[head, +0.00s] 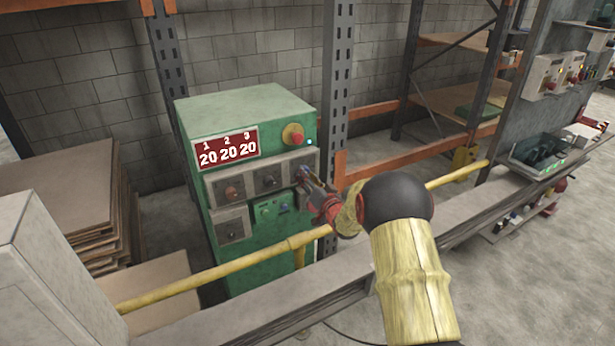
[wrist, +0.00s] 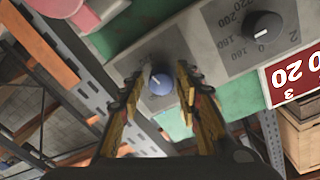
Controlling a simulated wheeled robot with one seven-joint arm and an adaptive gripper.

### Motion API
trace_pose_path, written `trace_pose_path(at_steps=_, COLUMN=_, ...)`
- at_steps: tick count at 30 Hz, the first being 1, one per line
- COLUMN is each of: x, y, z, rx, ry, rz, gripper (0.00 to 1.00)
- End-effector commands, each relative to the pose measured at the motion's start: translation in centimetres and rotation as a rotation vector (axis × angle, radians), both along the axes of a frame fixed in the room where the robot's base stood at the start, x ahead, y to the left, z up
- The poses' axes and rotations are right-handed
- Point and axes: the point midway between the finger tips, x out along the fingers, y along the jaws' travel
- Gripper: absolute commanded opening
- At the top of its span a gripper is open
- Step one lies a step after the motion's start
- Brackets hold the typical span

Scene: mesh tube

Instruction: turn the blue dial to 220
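The blue dial (wrist: 161,82) sits on a grey panel of a green machine (head: 245,110). A pale pointer line shows on its face, slanting toward the upper left in the wrist view. My gripper (wrist: 158,76) is open, with one finger on each side of the dial; I cannot tell whether either finger touches it. In the head view my gripper (head: 314,190) is at the right end of the dial row and mostly hides the blue dial. The red display (head: 229,149) reads 20 under 1, 2 and 3.
A black dial (head: 268,181) and a brownish dial (head: 232,192) sit left of the blue one. A red stop button (head: 293,134) is above. A yellow rail (head: 190,290) crosses in front of the machine. A rack post (head: 338,80) stands close behind at right.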

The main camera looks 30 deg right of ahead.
Motion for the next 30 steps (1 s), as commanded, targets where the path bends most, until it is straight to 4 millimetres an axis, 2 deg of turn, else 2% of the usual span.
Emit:
trace_pose_path(at_steps=4, x=0.0, y=0.0, z=0.2, rx=-0.001, ry=-0.004, rz=0.0, gripper=0.44)
trace_pose_path(at_steps=12, x=0.0, y=0.0, z=0.3, rx=-0.002, ry=-0.005, rz=0.001, gripper=0.44)
trace_pose_path(at_steps=16, x=-0.6, y=0.0, z=0.4, rx=-0.002, ry=-0.005, rz=-0.001, gripper=0.44)
trace_pose_path(at_steps=20, x=-2.5, y=0.0, z=0.4, rx=-0.002, ry=-0.005, rz=-0.001, gripper=0.44)
trace_pose_path(at_steps=30, x=-9.2, y=0.2, z=0.3, rx=-0.002, ry=-0.004, rz=-0.001, gripper=0.44)
